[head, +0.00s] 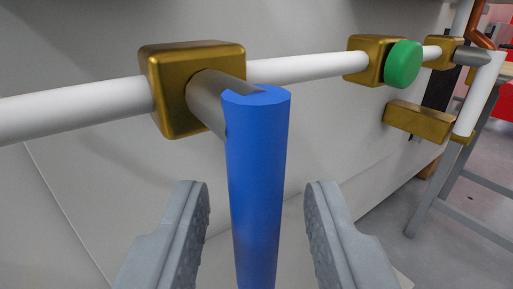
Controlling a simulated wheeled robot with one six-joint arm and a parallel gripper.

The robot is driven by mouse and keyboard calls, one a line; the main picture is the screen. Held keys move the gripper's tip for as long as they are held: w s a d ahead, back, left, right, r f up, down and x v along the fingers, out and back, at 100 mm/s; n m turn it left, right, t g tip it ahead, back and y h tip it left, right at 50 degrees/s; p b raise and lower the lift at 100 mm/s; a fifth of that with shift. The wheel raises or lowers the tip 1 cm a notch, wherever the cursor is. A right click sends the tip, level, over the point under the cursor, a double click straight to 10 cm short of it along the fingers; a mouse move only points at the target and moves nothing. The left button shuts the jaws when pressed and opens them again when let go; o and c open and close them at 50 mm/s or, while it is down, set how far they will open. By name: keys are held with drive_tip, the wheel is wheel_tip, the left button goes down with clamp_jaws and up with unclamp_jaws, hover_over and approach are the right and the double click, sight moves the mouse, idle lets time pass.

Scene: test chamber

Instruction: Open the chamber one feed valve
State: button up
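A blue lever handle (257,180) hangs down from a grey stem (212,98) on a brass valve block (172,112). The block sits on a white horizontal pipe (70,108). My gripper (263,205) is open, with one grey finger on each side of the blue handle. Gaps show between the handle and both fingers. The handle's lower end runs out of the bottom of the picture. I see no label that tells which valve this is.
Farther right on the pipe are a brass block with a round green knob (403,64) and another brass fitting (442,52). A brass block (418,121) sits lower on the pale wall panel (110,185). A grey metal frame (462,180) stands at the right.

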drive_tip(key=shift+w, duration=0.7)
drive_tip(key=shift+c, duration=0.4)
clamp_jaws()
drive_tip(key=shift+a, duration=0.1)
drive_tip(key=shift+s+a+r+m+g+y, duration=0.25)
drive_tip(key=shift+s+a+m+g+y, duration=0.1)
drive_tip(key=shift+m+g, duration=0.7)
drive_tip(key=shift+s+a+r+m+g+y, duration=0.35)
drive_tip(key=shift+m+g, duration=0.45)
drive_tip(key=shift+m, duration=0.5)
drive_tip(key=shift+s+a+r+m+g+y, duration=0.15)
drive_tip(key=shift+a+m+g+y, duration=0.25)
drive_tip(key=shift+m+g, duration=0.65)
